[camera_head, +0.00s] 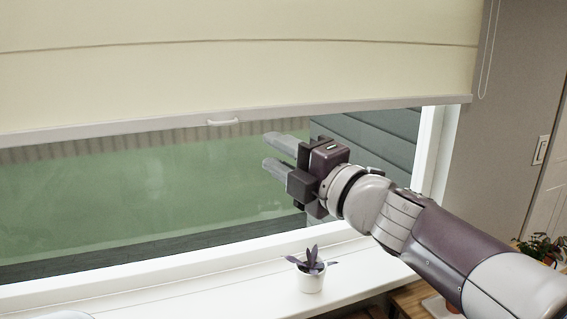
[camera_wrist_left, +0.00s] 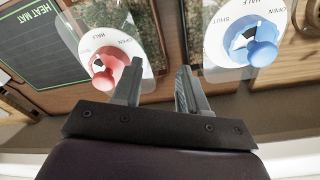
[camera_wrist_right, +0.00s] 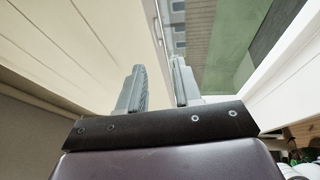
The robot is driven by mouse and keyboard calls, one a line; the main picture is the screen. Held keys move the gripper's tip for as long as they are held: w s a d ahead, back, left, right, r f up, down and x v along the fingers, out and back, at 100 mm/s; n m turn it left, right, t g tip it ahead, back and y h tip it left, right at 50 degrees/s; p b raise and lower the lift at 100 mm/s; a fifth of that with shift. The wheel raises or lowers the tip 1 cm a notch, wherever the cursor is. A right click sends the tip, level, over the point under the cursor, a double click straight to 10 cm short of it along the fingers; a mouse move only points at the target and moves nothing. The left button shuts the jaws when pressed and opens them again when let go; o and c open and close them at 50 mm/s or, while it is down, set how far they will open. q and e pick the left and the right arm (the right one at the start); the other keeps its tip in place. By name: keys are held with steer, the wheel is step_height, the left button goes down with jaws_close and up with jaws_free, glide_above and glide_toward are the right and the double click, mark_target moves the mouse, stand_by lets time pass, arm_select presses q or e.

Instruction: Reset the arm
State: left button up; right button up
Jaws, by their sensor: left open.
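My right arm reaches in from the lower right in the head view. Its gripper (camera_head: 278,157) is in front of the window, below and to the right of the blind's handle (camera_head: 223,122). Its fingers are apart with nothing between them, and the right wrist view shows the same empty gap (camera_wrist_right: 157,85). My left gripper (camera_wrist_left: 157,85) shows only in its wrist view, open and empty. Beyond its fingers are a red knob (camera_wrist_left: 104,79) and a blue knob (camera_wrist_left: 261,53), each on a white dial marked open, half and shut.
A cream blind (camera_head: 240,70) covers the upper window. A small purple plant in a white pot (camera_head: 311,281) stands on the white sill (camera_head: 200,300). A leafy plant (camera_head: 540,248) is at the far right. A heat mat (camera_wrist_left: 40,45) lies at the left wrist view's left.

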steer(key=shift+s+d+f, duration=0.1)
steer(key=shift+s+d, duration=0.25)
steer(key=shift+d, duration=0.05)
